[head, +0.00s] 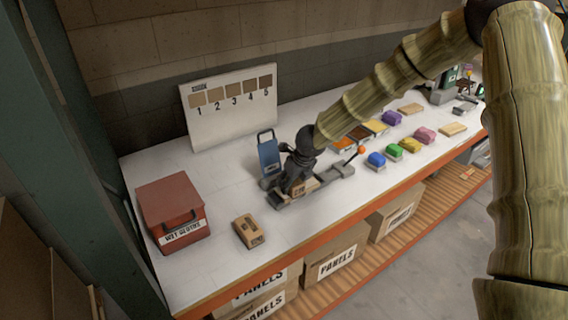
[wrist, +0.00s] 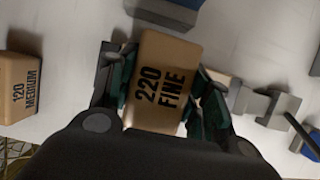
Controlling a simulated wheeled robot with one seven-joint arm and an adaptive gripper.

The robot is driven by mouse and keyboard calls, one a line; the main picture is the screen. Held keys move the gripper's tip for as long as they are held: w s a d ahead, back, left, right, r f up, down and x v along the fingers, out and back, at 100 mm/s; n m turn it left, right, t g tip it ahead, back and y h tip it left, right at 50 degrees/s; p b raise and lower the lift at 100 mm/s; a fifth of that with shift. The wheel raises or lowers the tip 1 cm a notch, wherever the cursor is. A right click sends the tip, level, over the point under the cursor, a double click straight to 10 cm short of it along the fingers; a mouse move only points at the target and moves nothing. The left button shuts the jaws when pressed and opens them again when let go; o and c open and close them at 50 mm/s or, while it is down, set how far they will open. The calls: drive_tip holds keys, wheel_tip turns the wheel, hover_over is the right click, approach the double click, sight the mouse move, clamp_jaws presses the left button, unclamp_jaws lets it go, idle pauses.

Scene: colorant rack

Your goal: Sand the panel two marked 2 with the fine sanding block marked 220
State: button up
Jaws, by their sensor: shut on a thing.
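My gripper (head: 296,184) points down over the bench and is shut on the fine sanding block (wrist: 160,85). The block is tan, reads "220 FINE" in the wrist view, and sits between both fingers. In the head view it is mostly hidden by my gripper, and I cannot tell whether it touches the bench. The panel marked 2 (head: 214,95) is a brown square on the white upright board (head: 225,125) at the back, between squares 1 and 3. My gripper is to the right of the board and well in front of it.
The "120 MEDIUM" block (head: 249,231) lies left of my gripper. A red box (head: 172,210) stands at the far left. A blue stand (head: 268,153) is close behind my gripper, and a grey clamp (head: 335,174) with an orange-knobbed lever is close on the right. Coloured blocks lie farther right.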

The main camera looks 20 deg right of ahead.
drive_tip(key=shift+d, duration=0.5)
drive_tip(key=shift+w+d+f, duration=0.15)
drive_tip(key=shift+d+f, duration=0.05)
drive_tip(key=a, duration=0.2)
drive_tip(key=s+a+b, duration=0.1)
drive_tip(key=a, duration=0.1)
drive_tip(key=shift+s+r+b, duration=0.1)
drive_tip(key=shift+s+b, duration=0.05)
drive_tip(key=shift+b, duration=0.15)
wheel_tip(320, 180, up, 3)
drive_tip(key=shift+r+p, duration=0.1)
drive_tip(key=shift+p, duration=0.85)
wheel_tip(320, 180, up, 5)
drive_tip(key=p, duration=0.5)
drive_tip(key=shift+r, duration=0.15)
